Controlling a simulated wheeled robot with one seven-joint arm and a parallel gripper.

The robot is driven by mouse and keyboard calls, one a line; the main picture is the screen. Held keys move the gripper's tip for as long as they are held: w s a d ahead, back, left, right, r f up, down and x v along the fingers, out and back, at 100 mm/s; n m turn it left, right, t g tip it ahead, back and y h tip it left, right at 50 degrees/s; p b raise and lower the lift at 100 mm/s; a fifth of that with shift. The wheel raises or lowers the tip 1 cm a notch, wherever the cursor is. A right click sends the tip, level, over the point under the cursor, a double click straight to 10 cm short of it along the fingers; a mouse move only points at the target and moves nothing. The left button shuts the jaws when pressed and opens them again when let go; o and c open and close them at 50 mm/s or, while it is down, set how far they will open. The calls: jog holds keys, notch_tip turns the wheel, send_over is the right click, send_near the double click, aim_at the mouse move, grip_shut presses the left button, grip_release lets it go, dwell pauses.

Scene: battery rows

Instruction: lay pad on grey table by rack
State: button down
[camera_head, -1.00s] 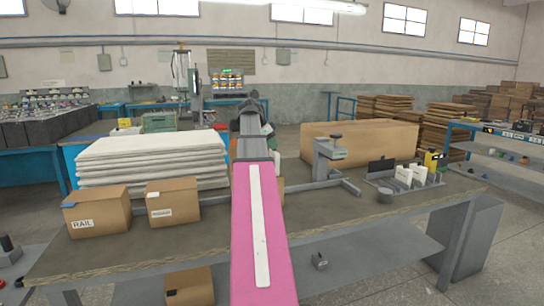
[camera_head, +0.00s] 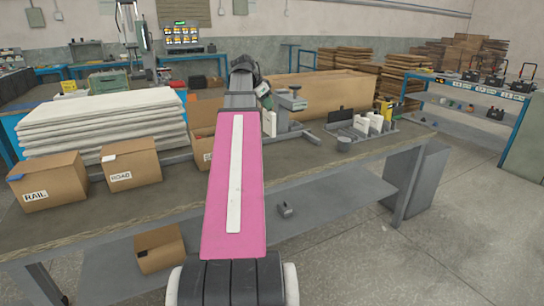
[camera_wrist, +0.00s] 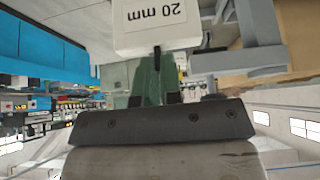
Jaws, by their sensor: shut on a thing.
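My gripper (camera_head: 262,92) is beyond the end of my pink arm, over the far part of the workbench. The pad (camera_head: 270,123) hangs low and is partly hidden by my arm in the head view. I cannot tell whether it touches anything. A grey rack (camera_head: 343,131) with white pieces stands right of it on the grey-brown table (camera_head: 310,158).
A grey clamp-like stand (camera_head: 290,102) is close to the right of my gripper. Cardboard boxes (camera_head: 48,182) and a white stack (camera_head: 100,122) fill the table's left. A long carton (camera_head: 320,92) lies behind. Bare tabletop shows in front of the rack.

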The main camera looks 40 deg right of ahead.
jog(key=s+d+f, duration=0.9)
jog(key=d+f, duration=0.2)
jog(key=f, duration=0.1)
dwell(0.5)
jog(key=shift+f, duration=0.25)
jog(key=c, duration=1.3)
grip_release()
jog(key=shift+r, duration=0.15)
jog(key=v, duration=1.2)
